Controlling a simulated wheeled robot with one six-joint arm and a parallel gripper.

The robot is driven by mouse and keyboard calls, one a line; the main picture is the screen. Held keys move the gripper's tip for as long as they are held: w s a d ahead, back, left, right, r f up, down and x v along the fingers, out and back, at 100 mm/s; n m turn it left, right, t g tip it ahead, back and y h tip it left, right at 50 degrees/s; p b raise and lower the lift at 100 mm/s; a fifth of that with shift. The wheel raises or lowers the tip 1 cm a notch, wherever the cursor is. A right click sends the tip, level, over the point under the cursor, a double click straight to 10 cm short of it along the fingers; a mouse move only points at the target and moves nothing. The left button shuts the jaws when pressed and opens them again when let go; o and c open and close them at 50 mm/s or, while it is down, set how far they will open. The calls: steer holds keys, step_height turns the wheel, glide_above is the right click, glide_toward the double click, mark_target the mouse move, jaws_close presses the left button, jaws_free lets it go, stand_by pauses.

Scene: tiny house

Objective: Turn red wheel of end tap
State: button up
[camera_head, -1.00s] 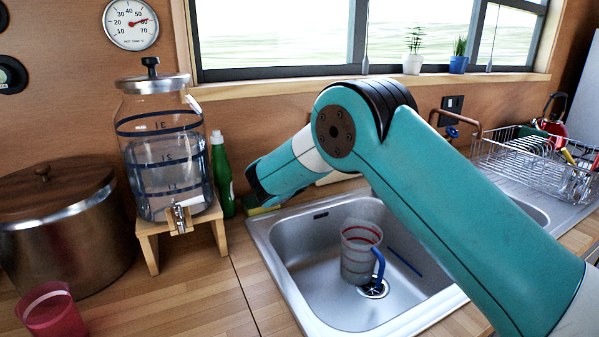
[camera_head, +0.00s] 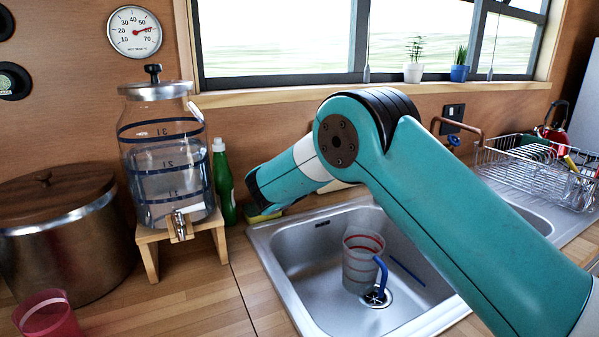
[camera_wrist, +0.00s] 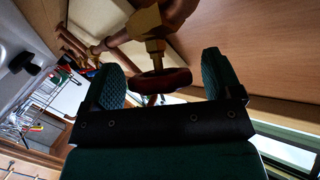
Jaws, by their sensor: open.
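The red wheel (camera_wrist: 162,81) shows in the wrist view as a dark red disc on a brass tap (camera_wrist: 155,48). It lies between the two green fingers of my gripper (camera_wrist: 158,72), which is open.
Copper pipe (camera_wrist: 75,45) runs beside the tap. The sink (camera_head: 290,255) holds a measuring jug (camera_head: 360,265). A glass dispenser (camera_head: 165,165), a green bottle (camera_head: 222,185) and a large pot (camera_head: 55,245) stand left. A dish rack (camera_head: 500,160) stands right.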

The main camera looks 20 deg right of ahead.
steer(key=b+v, duration=0.4)
steer(key=v, duration=1.3)
stand_by(1.0)
